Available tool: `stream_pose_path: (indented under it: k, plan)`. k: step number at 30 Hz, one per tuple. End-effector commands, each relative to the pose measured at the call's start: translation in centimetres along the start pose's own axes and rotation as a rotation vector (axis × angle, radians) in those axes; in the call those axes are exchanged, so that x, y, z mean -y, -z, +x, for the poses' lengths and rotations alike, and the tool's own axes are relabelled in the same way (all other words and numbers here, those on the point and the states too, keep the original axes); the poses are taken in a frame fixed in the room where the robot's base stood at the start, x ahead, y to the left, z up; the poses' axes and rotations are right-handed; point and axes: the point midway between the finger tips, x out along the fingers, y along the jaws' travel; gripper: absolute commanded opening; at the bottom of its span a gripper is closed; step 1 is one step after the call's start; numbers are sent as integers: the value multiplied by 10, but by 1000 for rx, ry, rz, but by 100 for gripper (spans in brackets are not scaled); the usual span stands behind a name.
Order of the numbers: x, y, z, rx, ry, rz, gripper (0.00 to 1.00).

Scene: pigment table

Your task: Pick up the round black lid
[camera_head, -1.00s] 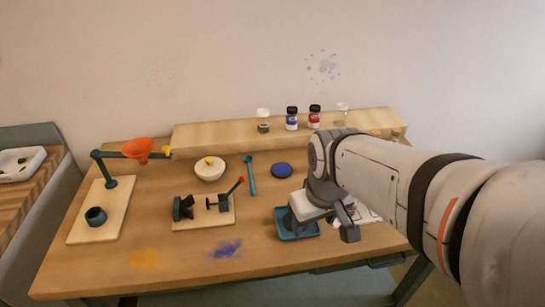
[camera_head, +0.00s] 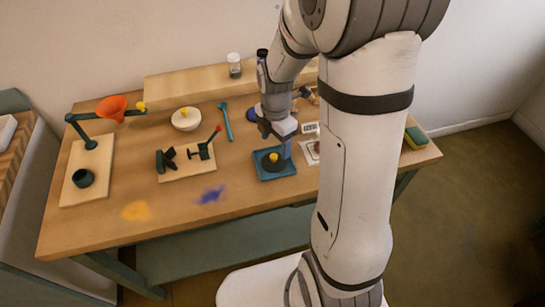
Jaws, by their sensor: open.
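The round black lid (camera_head: 268,168) with a yellow knob (camera_head: 273,157) appears to lie in the square teal tray (camera_head: 260,176) near the front of the table. My gripper (camera_head: 275,141) is open and points down just above and behind the lid and tray. One finger and the arm hide the tray's right back part. I cannot tell whether a finger touches the lid, but the jaws hold nothing that I can see.
A wooden board with a black clamp (camera_head: 189,178) stands left of the tray. A blue spoon (camera_head: 226,123) and a white bowl (camera_head: 186,124) lie behind. A raised shelf (camera_head: 190,85) runs along the back. The table's front left is bare except for pigment stains.

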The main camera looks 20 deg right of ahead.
Motion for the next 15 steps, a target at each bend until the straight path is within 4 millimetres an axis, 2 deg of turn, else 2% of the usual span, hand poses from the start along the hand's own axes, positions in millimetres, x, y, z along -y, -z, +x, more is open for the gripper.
stream_pose_path:
  k: [12, 15]
  plan:
    - [1, 6, 53, -1, 3, 2, 70]
    - [1, 6, 60, 0, 1, 2, 70]
